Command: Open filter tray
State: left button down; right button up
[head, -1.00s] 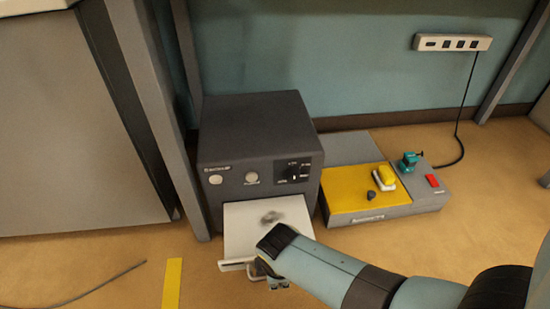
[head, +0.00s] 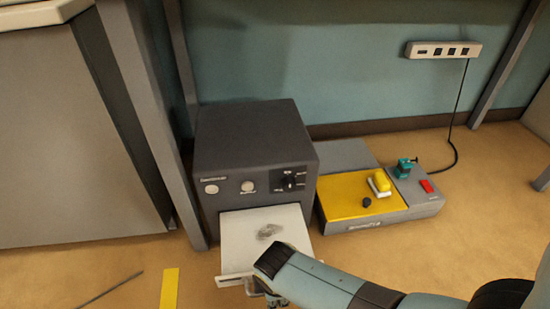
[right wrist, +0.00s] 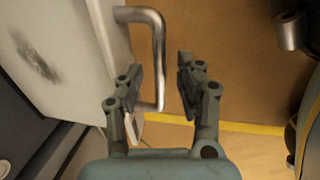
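The filter tray (head: 237,237) is a pale flat drawer with a dark grey smudge on its surface. It sticks well out of the front of a dark grey machine (head: 255,135). In the right wrist view the tray (right wrist: 55,35) is at upper left, and its grey bar handle (right wrist: 158,45) runs down between my fingers. My right gripper (right wrist: 158,75) is open around the handle, with gaps showing on both sides of the bar. In the head view this gripper (head: 262,290) is at the tray's front edge, partly hidden by my forearm. My left gripper is not in view.
A low grey and yellow unit (head: 350,200) stands right of the machine. A power strip (head: 443,50) is on the wall. A grey post (head: 150,120) and large cabinet (head: 70,140) stand left.

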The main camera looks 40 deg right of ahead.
notch_tip(320, 180, up, 7)
jog(key=s, duration=0.1)
jog(key=shift+a+r, duration=0.2)
jog(key=shift+a, duration=0.15)
jog(key=shift+s, duration=0.2)
dwell(0.4)
